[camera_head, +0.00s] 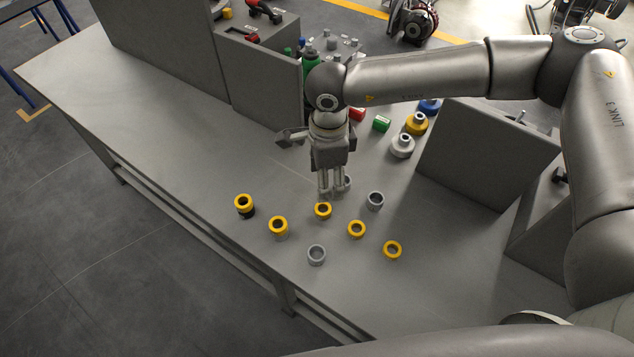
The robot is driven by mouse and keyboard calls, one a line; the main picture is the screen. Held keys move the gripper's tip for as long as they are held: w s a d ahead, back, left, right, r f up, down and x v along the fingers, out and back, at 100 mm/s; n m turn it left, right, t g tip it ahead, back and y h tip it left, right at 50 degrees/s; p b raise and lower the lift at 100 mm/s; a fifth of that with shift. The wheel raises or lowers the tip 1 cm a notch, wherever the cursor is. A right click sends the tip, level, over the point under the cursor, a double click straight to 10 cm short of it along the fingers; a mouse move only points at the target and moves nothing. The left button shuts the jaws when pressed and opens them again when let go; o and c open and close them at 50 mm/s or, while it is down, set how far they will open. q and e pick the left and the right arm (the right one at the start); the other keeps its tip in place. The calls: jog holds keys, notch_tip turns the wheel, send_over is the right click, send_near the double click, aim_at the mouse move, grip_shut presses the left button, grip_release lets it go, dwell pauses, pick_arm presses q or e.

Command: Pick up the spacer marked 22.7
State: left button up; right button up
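Several ring-shaped spacers stand on the grey bench. Plain grey spacers stand at the front (317,254) and right (375,200); another grey piece (345,182) is partly hidden behind my fingers. No marking is readable, so I cannot tell which is 22.7. My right gripper (329,194) points down among them; its opening and any contact are unclear. My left gripper is not visible.
Grey upright panels stand at the back left (261,84) and right (486,155). The bench's left part is clear.

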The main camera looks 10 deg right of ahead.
aim_at(323, 207)
jog(key=f, duration=0.3)
jog(key=f+p, duration=0.1)
jog(key=shift+s+f, duration=0.15)
jog(key=shift+s, duration=0.25)
jog(key=shift+w+a+f, duration=0.1)
jog(key=shift+w+f, duration=0.05)
jog(key=shift+f, duration=0.5)
jog(key=f, duration=0.1)
jog(key=f+p, duration=0.1)
jog(key=f, duration=0.1)
jog(key=f+p, duration=0.1)
jog(key=shift+a+f, duration=0.15)
jog(key=shift+a, duration=0.1)
jog(key=shift+f, duration=0.3)
jog(key=c, duration=1.1)
